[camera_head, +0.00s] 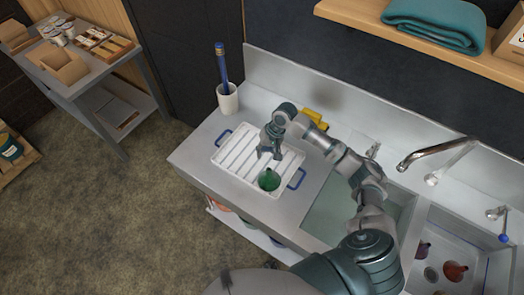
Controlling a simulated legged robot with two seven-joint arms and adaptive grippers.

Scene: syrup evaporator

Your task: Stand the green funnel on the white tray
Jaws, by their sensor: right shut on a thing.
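The green funnel (269,180) is at the right part of the white tray (229,164), near its lower right end, with its wide round mouth turned toward the camera. The tray is ribbed, has blue handles at both ends and lies on the grey counter. My right gripper (269,155) reaches over the tray from the right and is shut on the funnel at its far side. The funnel's lower part is hidden, so I cannot tell whether it touches the tray. My left gripper is not in view.
A white cup (228,98) with a blue-handled tool stands behind the tray. A yellow object (316,117) lies by the back wall. The sink (328,207) with a faucet (432,152) is to the right. A second basin holds a red funnel (454,271) and other pieces.

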